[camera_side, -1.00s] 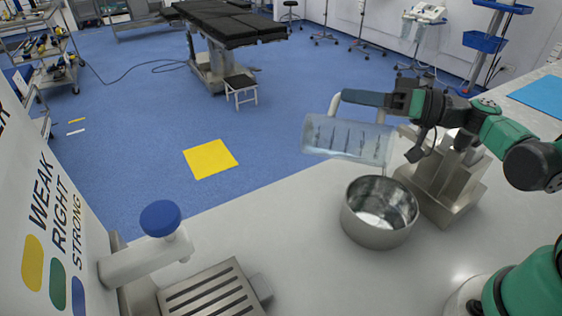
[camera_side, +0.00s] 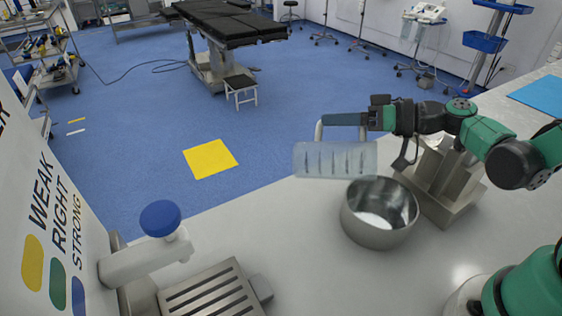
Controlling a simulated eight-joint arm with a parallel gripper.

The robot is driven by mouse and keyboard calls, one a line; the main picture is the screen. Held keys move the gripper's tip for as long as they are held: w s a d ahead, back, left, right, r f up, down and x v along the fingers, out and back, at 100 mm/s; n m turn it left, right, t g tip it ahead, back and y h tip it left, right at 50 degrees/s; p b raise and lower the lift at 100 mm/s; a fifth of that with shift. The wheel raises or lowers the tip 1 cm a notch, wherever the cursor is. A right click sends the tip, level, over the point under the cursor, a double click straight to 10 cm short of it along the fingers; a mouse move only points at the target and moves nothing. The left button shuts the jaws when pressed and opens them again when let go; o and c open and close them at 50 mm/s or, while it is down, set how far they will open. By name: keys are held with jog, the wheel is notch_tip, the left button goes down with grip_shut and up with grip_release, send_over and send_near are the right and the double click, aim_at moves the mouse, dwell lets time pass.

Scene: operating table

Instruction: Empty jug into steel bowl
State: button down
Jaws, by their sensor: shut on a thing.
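The clear jug (camera_side: 335,160) with dark graduation marks lies on its side in the air, its right end above the left part of the bowl's rim. Its handle points up. My gripper (camera_side: 345,119) is shut on the handle, above the jug. The steel bowl (camera_side: 378,228) stands upright on the pale counter below. A small whitish patch shows at the bottom of the bowl; I cannot tell whether it is liquid. No stream shows between jug and bowl, and the jug looks empty.
A steel block-shaped stand (camera_side: 447,190) is close behind the bowl at right. A slatted metal drain tray (camera_side: 215,292) and a blue-capped dispenser (camera_side: 160,218) are at front left. The counter (camera_side: 290,235) left of the bowl is clear.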

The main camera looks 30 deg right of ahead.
jog(key=shift+w+a+f+g+h, duration=1.1)
jog(key=shift+f+g+h, duration=0.55)
jog(key=shift+g, duration=0.3)
jog(key=shift+w+a+f+g+h, duration=0.9)
jog(key=shift+w+f+g+h, duration=0.25)
jog(key=shift+f+g+h, duration=0.55)
jog(key=shift+w+a+f+g+h, duration=1.25)
jog(key=shift+g+h, duration=0.5)
jog(key=shift+g, duration=0.4)
jog(key=shift+s+d, duration=0.1)
jog(key=shift+d, duration=0.15)
notch_tip(320, 180, up, 4)
jog(key=shift+f, duration=2.15)
jog(key=shift+r, duration=0.1)
